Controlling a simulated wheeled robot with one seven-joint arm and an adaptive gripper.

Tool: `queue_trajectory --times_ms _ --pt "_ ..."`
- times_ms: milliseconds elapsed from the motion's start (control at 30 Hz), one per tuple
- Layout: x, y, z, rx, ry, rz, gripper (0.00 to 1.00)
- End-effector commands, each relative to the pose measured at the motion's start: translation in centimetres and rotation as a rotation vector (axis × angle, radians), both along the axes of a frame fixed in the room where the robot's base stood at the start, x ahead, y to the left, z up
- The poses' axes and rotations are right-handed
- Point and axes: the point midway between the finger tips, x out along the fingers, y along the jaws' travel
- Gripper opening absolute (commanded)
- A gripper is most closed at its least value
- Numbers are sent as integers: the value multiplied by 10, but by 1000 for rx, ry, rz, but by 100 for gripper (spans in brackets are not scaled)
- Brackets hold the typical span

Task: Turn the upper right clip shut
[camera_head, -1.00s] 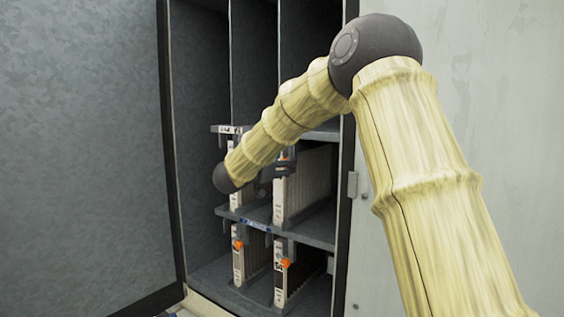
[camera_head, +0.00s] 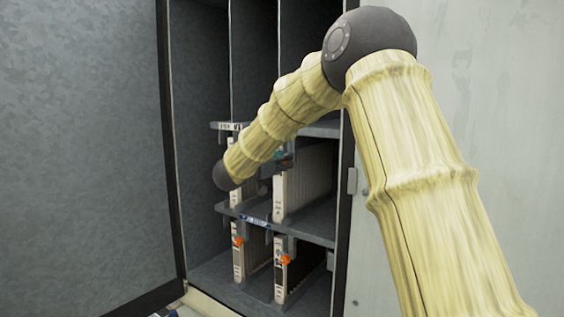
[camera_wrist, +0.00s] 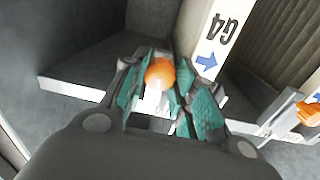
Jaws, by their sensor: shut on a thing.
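The upper right clip is an orange knob (camera_wrist: 160,73) seen between my fingers in the wrist view. It sits beside a white front strip (camera_wrist: 215,45) marked "G4" with a blue arrow, upside down in that view. My gripper (camera_wrist: 163,85) has teal finger pads, shut on the clip from both sides. In the head view my gripper (camera_head: 284,161) is small and dark at the top of the upper right white-fronted unit (camera_head: 280,196). The clip is hidden there, and its exact turn is hard to tell.
Below are two units with orange clips, lower left (camera_head: 238,241) and lower right (camera_head: 286,260). A shelf edge (camera_head: 256,221) separates the rows. Another orange clip (camera_wrist: 308,112) shows at the wrist view's right.

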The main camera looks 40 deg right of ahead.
Motion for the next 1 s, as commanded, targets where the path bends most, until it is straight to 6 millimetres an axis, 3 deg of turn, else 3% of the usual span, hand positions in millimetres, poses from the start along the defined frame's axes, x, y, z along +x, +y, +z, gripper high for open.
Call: queue_trajectory --times_ms 1000 --pt "1 1 -1 -322 880 0 4"
